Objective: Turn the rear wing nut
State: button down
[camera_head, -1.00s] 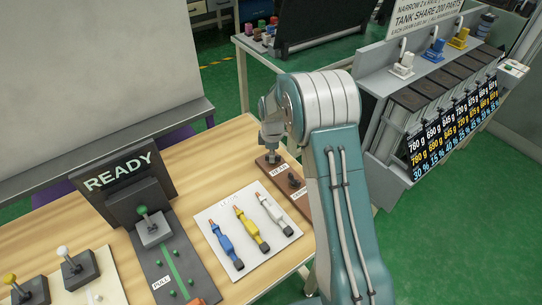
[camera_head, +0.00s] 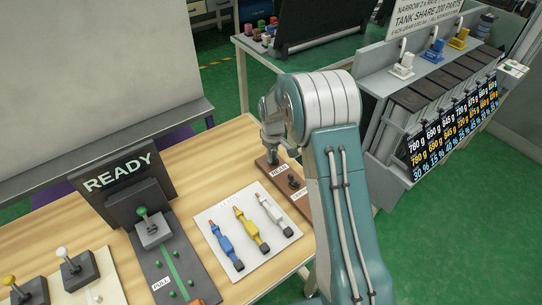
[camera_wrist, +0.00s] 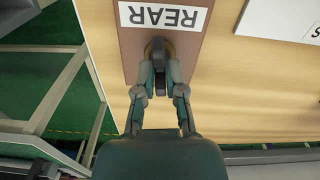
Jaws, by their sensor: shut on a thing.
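The rear wing nut (camera_wrist: 158,52) is a dark grey nut on a brown board (camera_wrist: 130,52), next to the REAR label (camera_wrist: 163,16) in the wrist view. My gripper (camera_wrist: 160,88) is over it, with its two fingers closed on the nut's wing from both sides. In the head view my gripper (camera_head: 273,154) reaches down to the brown board at the table's right end, and it hides most of the rear nut. A second dark nut (camera_head: 294,180) stands on the same board, nearer the camera, with its label partly hidden.
A white panel (camera_head: 208,218) with blue, yellow and white tools lies left of the board. A READY sign (camera_head: 117,172) stands behind a green-knobbed lever (camera_head: 142,212) further left. A rack of dark columns (camera_head: 440,100) stands to the right.

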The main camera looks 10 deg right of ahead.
jog(key=shift+s+d+m, duration=0.15)
jog(key=shift+d+m, duration=0.05)
jog(key=shift+m, duration=0.1)
jog(key=c, duration=0.7)
grip_release()
jog(key=shift+d, duration=0.1)
jog(key=shift+a+r, duration=0.2)
jog(key=shift+r, duration=0.05)
jog(key=shift+d+r, duration=0.1)
jog(key=shift+r, duration=5.6)
